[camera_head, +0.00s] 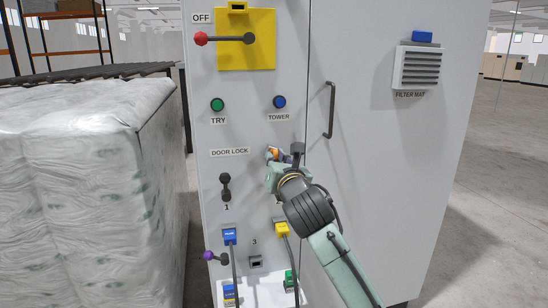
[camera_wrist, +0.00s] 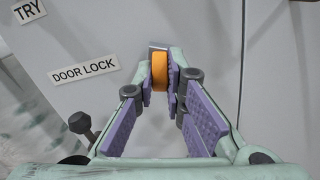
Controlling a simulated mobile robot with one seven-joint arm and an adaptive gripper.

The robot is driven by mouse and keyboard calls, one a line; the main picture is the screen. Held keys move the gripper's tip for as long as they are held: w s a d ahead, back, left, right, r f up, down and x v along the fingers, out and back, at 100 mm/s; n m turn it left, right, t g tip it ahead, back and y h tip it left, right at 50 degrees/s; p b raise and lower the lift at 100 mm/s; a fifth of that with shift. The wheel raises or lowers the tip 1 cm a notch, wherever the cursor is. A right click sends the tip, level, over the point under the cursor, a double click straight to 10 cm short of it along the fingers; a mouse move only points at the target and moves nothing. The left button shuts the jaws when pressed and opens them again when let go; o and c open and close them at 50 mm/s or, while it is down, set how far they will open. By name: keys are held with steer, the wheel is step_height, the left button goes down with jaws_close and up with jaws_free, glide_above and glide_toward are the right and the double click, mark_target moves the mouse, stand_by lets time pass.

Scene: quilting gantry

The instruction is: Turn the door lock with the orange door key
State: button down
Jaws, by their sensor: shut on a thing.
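The orange door key (camera_wrist: 159,72) is between the purple-padded fingers of my gripper (camera_wrist: 160,84) in the wrist view. My gripper is shut on the key's orange head. A grey metal piece (camera_wrist: 157,46) shows just beyond the key, at the cabinet face right of the DOOR LOCK label (camera_wrist: 84,71). How far the key sits in the lock cannot be seen. In the head view my gripper (camera_head: 275,156) is at the cabinet front, right of the DOOR LOCK label (camera_head: 230,152), with a bit of orange key (camera_head: 273,152) showing.
A black toggle lever (camera_head: 225,186) is left of my gripper. Blue (camera_head: 230,236) and yellow (camera_head: 282,229) plugs with cables are below. A door handle (camera_head: 330,110) is at the upper right. Green (camera_head: 217,104) and blue (camera_head: 279,101) buttons are above. Wrapped bales (camera_head: 85,190) stand left.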

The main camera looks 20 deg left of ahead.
steer(key=n, duration=0.3)
steer(key=shift+n+b, duration=0.3)
steer(key=shift+b, duration=0.1)
steer(key=c, duration=1.6)
jaws_free()
steer(key=v, duration=1.2)
steer(key=shift+c, duration=0.4)
